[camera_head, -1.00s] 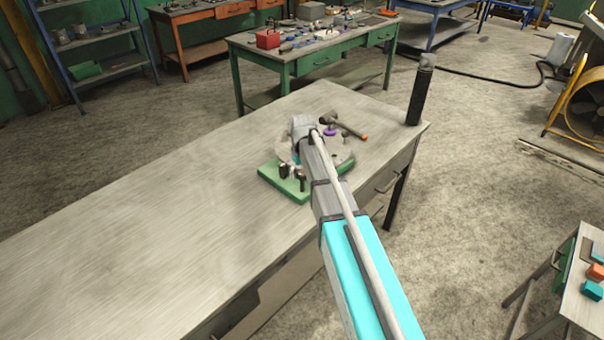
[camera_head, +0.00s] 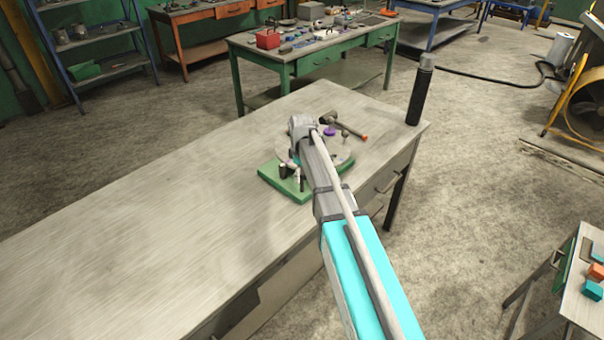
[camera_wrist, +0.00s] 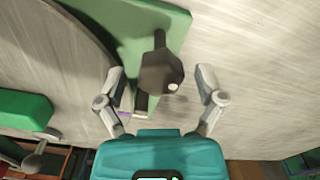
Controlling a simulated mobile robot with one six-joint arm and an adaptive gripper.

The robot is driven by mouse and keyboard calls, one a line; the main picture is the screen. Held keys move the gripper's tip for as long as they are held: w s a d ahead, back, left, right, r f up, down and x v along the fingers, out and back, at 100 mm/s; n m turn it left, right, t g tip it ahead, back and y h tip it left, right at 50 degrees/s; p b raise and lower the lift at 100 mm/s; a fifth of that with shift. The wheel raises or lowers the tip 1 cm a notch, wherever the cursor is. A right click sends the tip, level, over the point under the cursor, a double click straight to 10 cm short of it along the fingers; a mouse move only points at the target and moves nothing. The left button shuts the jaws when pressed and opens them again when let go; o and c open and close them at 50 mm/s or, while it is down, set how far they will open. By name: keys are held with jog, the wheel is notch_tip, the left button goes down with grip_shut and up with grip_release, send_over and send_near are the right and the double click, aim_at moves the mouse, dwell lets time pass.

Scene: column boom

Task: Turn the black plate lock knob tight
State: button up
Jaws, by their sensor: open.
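In the wrist view a black faceted knob (camera_wrist: 161,72) with a pale dot stands by the green base plate (camera_wrist: 183,22). My gripper (camera_wrist: 160,75) is open, its two grey fingers on either side of the knob with a visible gap at each side. A large grey round plate (camera_wrist: 50,55) lies to the left. In the head view the green base plate (camera_head: 312,194) sits on the bench under the round plate (camera_head: 343,152); my arm hides part of both, and the black knob cannot be made out clearly there.
The fixture stands on a wooden bench (camera_head: 130,220). Behind it lie a purple knob (camera_head: 330,131) and a dark tool with an orange end (camera_head: 350,128). A tall black cylinder (camera_head: 420,95) stands at the bench corner. The bench's left side is clear.

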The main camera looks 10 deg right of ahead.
jog(key=n, duration=0.5)
notch_tip(320, 180, up, 14)
jog(key=p, duration=1.4)
jog(key=s+d+f+m+b, duration=0.1)
jog(key=s+f+m+b, duration=0.2)
jog(key=s+m, duration=0.5)
jog(key=s+d+f+m+b, duration=0.1)
jog(key=s+f+m+b, duration=0.3)
jog(key=s+m, duration=0.4)
jog(key=shift+s, duration=3.5)
jog(key=shift+f, duration=0.1)
